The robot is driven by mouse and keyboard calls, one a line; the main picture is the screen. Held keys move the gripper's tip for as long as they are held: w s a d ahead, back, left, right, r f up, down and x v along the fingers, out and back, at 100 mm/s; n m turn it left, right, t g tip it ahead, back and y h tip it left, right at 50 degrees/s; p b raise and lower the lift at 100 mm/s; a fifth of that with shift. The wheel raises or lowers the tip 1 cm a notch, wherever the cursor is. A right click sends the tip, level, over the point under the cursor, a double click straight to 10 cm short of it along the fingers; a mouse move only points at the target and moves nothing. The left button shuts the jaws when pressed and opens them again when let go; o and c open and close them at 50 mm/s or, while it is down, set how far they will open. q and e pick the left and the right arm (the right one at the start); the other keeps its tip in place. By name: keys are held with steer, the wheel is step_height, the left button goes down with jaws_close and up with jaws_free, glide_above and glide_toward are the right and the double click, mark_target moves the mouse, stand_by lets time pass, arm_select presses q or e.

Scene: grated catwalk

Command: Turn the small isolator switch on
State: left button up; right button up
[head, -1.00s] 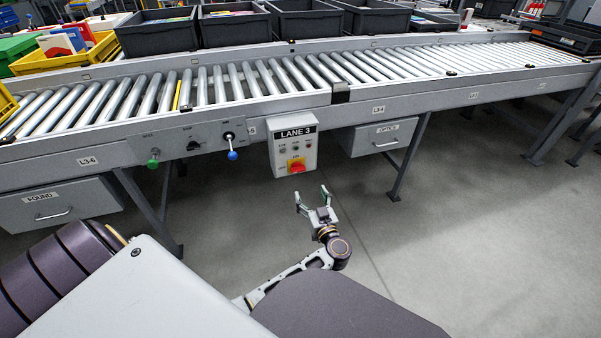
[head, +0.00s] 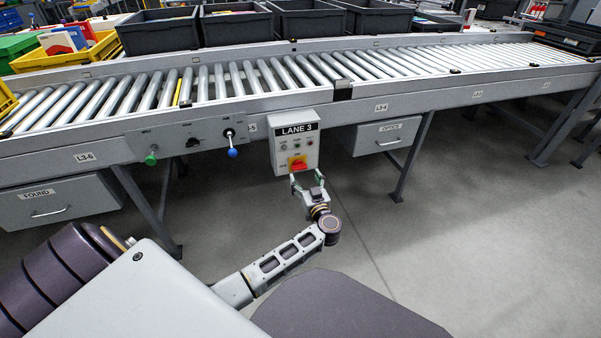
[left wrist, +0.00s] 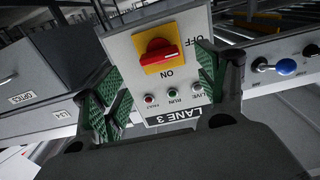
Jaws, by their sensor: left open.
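The isolator switch is a red rotary handle on a yellow plate (head: 297,162), low on the grey LANE 3 box (head: 283,150). In the left wrist view, the picture is turned over and the red handle (left wrist: 157,54) lies nearly level, slightly tilted. ON is printed just below it there, and OFF beside it at the upper right. My left gripper (head: 307,181) is open and empty, just below and in front of the box. In the left wrist view its green-padded fingers (left wrist: 155,88) stand apart on either side of the box face; no contact with the handle shows.
A blue-knobbed lever (head: 232,153) and a green knob (head: 151,159) sit on the conveyor panel left of the box. The OPTICS drawer (head: 384,139) hangs close on its right. The roller conveyor (head: 400,65) runs above. The floor (head: 450,230) in front is clear.

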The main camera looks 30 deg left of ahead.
mark_target(300, 169)
arm_select(q)
steer(key=shift+b+x, duration=1.1)
steer(key=shift+x, duration=1.95)
steer(key=c, duration=1)
